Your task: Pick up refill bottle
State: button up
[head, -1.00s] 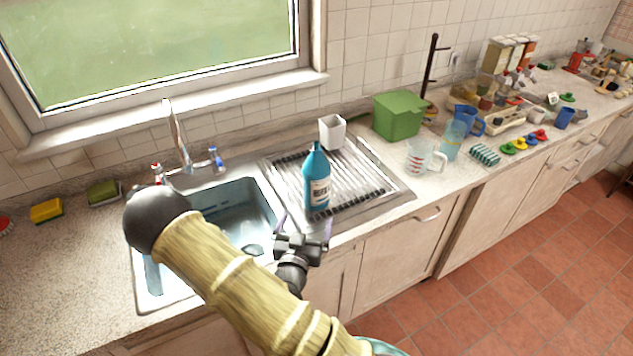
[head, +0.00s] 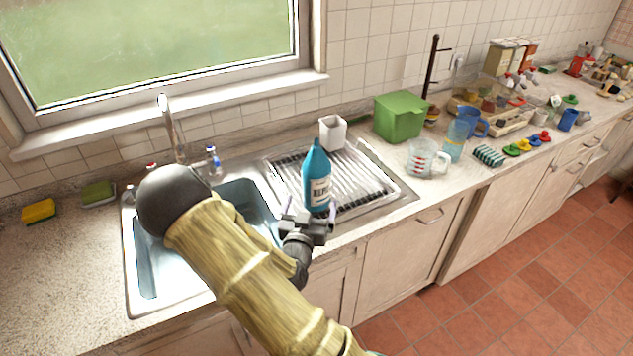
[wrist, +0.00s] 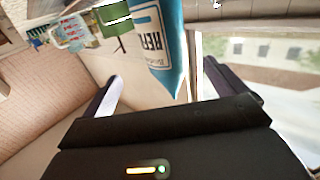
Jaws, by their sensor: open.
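The refill bottle (head: 317,180) is blue with a white label and a narrow top. It stands upright on the front left part of the metal drainer beside the sink. My gripper (head: 309,212) is open at the lower part of the bottle, on its near side. In the wrist view the bottle (wrist: 158,40) shows ahead, between the two spread fingers of my gripper (wrist: 165,88). I cannot tell whether a finger touches it. The bottle's base is partly hidden by my gripper in the head view.
A white cup (head: 332,133) stands behind the bottle on the drainer (head: 375,185). A green box (head: 400,118) and a measuring jug (head: 424,158) are to the right. The sink (head: 150,270) lies left, partly behind my arm. The window (head: 150,50) is behind.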

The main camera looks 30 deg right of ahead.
aim_at(316, 187)
jog(key=p+x, duration=0.1)
jog(key=x, duration=0.5)
jog(key=shift+w+d+p, duration=0.15)
jog(key=shift+p, duration=0.2)
jog(key=p+x, duration=0.1)
jog(key=x, duration=0.1)
jog(key=p+x, duration=0.1)
jog(key=x, duration=0.1)
jog(key=shift+w+r, duration=0.2)
jog(key=shift+w, duration=0.2)
jog(key=shift+w+d+f, duration=0.1)
jog(key=shift+w, duration=0.15)
jog(key=c, duration=1.3)
